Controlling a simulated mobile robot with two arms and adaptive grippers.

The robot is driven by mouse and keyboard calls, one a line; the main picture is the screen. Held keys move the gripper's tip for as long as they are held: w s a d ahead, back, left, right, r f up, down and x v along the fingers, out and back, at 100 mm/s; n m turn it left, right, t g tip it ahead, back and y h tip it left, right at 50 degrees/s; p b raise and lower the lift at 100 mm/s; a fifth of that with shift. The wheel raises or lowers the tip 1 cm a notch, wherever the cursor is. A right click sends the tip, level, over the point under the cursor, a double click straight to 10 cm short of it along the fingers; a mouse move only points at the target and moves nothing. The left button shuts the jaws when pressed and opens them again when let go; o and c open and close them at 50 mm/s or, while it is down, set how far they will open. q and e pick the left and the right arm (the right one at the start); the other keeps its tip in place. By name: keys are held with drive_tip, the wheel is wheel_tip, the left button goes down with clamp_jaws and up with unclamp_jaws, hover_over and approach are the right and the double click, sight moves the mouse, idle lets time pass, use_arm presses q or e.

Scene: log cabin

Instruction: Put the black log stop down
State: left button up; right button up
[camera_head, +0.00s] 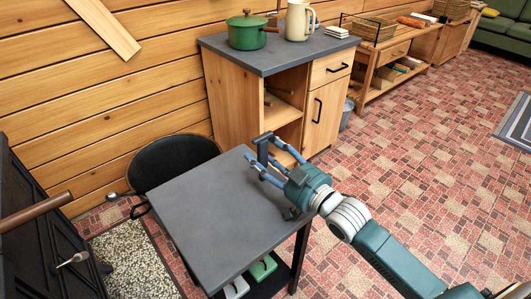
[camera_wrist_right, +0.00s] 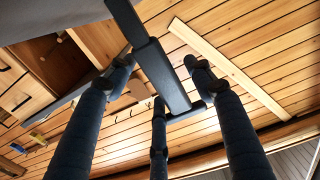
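The black log stop (camera_wrist_right: 160,75) is a dark bar with a short crosspiece at one end. In the right wrist view it sits among the fingertips of my right gripper (camera_wrist_right: 160,85). In the head view the log stop (camera_head: 262,152) shows as a dark upright piece at the fingertips of my right gripper (camera_head: 262,158), which has blue fingers. This gripper appears shut on it, over the far right corner of the grey table (camera_head: 205,215). I cannot tell whether the log stop touches the tabletop. My left gripper is not in view.
The tabletop is bare. A wooden cabinet (camera_head: 233,100) with a green pot (camera_head: 247,31) and a cream jug (camera_head: 298,20) stands beyond. A dark stove (camera_head: 35,235) is at the left.

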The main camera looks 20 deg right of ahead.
sight(267, 154)
drive_tip(key=shift+s+r, duration=0.1)
drive_tip(key=p+v, duration=0.1)
drive_tip(key=v, duration=0.4)
drive_tip(key=shift+s+d, duration=0.2)
drive_tip(key=shift+s, duration=0.15)
drive_tip(key=p+v, duration=0.1)
drive_tip(key=v, duration=0.4)
drive_tip(key=shift+s, duration=0.1)
drive_tip(key=shift+s+d, duration=0.2)
drive_tip(key=shift+s, duration=0.2)
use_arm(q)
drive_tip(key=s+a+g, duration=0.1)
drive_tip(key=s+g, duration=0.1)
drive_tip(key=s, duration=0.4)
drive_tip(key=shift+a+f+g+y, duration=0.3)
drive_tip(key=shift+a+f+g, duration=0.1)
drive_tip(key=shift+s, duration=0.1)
